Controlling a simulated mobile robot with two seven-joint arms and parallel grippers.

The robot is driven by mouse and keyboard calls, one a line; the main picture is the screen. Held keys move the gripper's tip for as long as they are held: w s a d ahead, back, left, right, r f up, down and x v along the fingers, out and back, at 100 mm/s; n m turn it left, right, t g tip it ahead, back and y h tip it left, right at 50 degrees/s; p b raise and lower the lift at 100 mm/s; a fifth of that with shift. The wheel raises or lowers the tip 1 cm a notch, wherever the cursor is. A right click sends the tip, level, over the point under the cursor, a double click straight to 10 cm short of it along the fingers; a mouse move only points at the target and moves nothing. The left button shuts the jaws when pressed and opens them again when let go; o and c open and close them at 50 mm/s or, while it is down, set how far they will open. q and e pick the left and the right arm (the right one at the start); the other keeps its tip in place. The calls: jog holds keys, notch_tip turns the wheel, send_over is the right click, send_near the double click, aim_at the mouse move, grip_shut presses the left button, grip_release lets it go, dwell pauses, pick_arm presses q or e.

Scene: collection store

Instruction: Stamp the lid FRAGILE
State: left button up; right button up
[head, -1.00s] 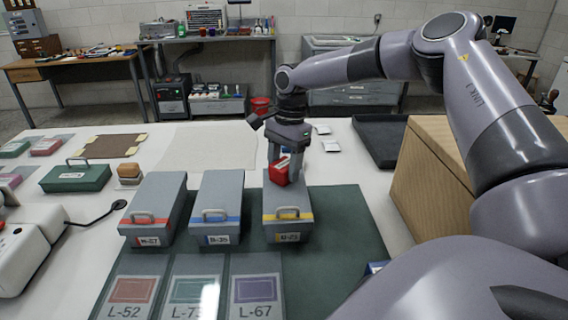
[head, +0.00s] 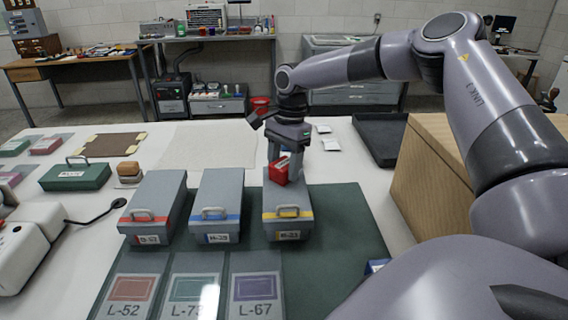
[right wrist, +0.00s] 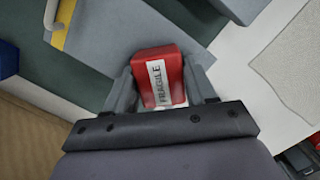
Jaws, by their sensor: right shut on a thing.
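My right gripper (head: 281,172) is shut on a red stamp (head: 279,169) with a white label. In the right wrist view the red stamp (right wrist: 162,78) sits between the fingers and its label reads FRAGILE. The stamp is over the far part of the lid of the grey box with the yellow band (head: 288,212). Whether its underside touches the lid cannot be told. Any mark under the stamp is hidden. Two similar boxes, one with a blue band (head: 216,205) and one with a red band (head: 154,207), stand to the left. My left gripper is not in view.
A wooden box (head: 432,180) stands to the right of the boxes, with a dark tray (head: 380,138) behind it. A green box (head: 75,177) and a wooden-handled stamp (head: 129,173) are on the left. Cards such as L-67 (head: 257,291) lie in front on the green mat (head: 345,225).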

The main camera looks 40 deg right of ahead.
jog(key=shift+s, duration=0.1)
dwell(0.3)
notch_tip(320, 180, up, 5)
jog(key=p, duration=0.3)
jog(key=shift+f+p, duration=0.1)
jog(key=shift+p, duration=0.25)
jog(key=shift+r, duration=1.05)
